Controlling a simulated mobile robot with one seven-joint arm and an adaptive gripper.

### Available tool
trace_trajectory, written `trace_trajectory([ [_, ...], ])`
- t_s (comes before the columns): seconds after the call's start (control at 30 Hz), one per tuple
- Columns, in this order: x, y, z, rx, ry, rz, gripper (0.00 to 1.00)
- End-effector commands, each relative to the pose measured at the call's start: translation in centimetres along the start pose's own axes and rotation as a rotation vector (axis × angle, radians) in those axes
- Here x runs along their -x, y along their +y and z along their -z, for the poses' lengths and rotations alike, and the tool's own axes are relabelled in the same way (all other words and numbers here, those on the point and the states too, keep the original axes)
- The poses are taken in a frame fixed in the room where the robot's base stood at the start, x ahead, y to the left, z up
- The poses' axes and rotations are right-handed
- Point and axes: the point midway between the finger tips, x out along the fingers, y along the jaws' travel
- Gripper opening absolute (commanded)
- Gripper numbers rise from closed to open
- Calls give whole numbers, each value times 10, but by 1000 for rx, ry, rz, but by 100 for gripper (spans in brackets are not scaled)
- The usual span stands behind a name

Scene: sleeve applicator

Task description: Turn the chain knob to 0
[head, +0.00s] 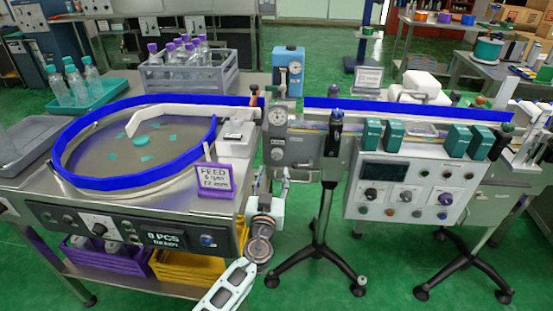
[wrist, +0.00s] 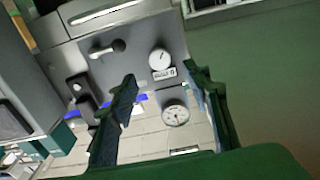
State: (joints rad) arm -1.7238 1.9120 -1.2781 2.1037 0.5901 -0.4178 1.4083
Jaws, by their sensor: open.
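No label naming a chain knob is readable. The control box (head: 400,188) on the right, in the head view, carries a left knob (head: 371,194), a middle knob (head: 406,196) and a purple right knob (head: 445,199) on white scales; their settings are too small to read. Another knob (head: 100,222) sits on the left table's front. My gripper (head: 283,178) is left of the control box, below the grey dial unit. In the wrist view my gripper (wrist: 160,74) is open and empty, its dark fingers spread before that unit's grey face (wrist: 135,62). None of the control box's knobs is clearly visible there.
The grey unit has an upper dial (wrist: 160,59), a lower dial (wrist: 175,113) and a black-ended lever (wrist: 108,48). A blue-rimmed round feeder (head: 135,185) fills the left table. A black tripod stand (head: 318,240) stands between table and control box, with green floor around it.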

Motion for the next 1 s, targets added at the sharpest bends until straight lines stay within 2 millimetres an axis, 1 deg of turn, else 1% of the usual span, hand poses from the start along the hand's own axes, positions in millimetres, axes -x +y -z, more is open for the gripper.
trace_trajectory([
  [0.1, -21, 2, 0, 1, 0, -3, 44],
  [0.3, -56, 2, -1, 0, 0, -4, 44],
  [0.5, -80, 1, -1, 0, 0, -2, 44],
  [0.7, -90, 1, 0, -1, 0, -2, 44],
  [0.97, -90, 1, 0, -1, 0, -2, 44],
  [1.0, -90, 1, 0, -1, 0, -2, 41],
])
